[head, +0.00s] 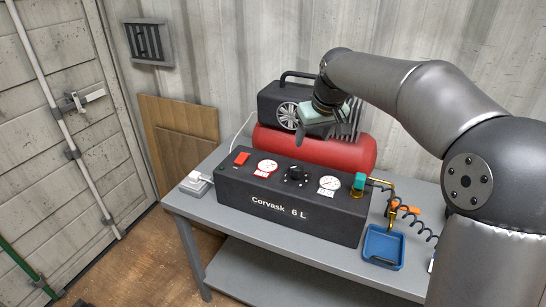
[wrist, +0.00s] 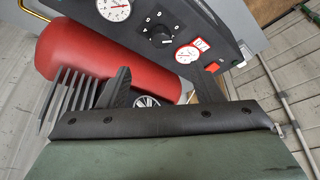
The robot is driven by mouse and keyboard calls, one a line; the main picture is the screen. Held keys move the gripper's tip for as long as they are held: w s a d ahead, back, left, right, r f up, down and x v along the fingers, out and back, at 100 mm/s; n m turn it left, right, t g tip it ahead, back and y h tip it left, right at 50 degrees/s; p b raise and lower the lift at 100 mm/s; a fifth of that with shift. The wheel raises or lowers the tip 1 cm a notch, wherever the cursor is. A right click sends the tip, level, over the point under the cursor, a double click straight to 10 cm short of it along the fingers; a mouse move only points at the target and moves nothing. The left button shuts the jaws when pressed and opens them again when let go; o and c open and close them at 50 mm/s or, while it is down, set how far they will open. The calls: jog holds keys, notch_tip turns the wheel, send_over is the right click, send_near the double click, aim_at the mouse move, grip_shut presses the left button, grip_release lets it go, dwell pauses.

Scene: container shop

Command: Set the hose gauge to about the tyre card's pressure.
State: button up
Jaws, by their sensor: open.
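The compressor's black control box (head: 285,208), lettered "Corvask 6 L", stands on the grey table. On its top are a red-rimmed gauge (head: 267,167), a black knob (head: 295,174) and a white gauge (head: 329,183). The wrist view shows the red-rimmed gauge (wrist: 187,54), the knob (wrist: 160,40) and the white gauge (wrist: 114,8). The gauge labels and needle readings are too small to read, so I cannot tell which is the hose gauge. I make out no tyre card. My gripper (head: 312,122) is open and empty, above and behind the box, apart from the knob.
A red tank (head: 330,151) with a black motor housing (head: 280,103) lies behind the box. A red switch (head: 241,158) is at the box's left, a teal-topped fitting (head: 360,181) at its right. A coiled black hose (head: 414,225) and blue tray (head: 384,247) are at the right.

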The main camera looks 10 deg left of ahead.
jog(key=w, duration=0.1)
jog(key=p, duration=0.2)
send_near(297, 167)
jog(key=x, duration=0.9)
jog(key=shift+f, duration=0.25)
jog(key=c, duration=1)
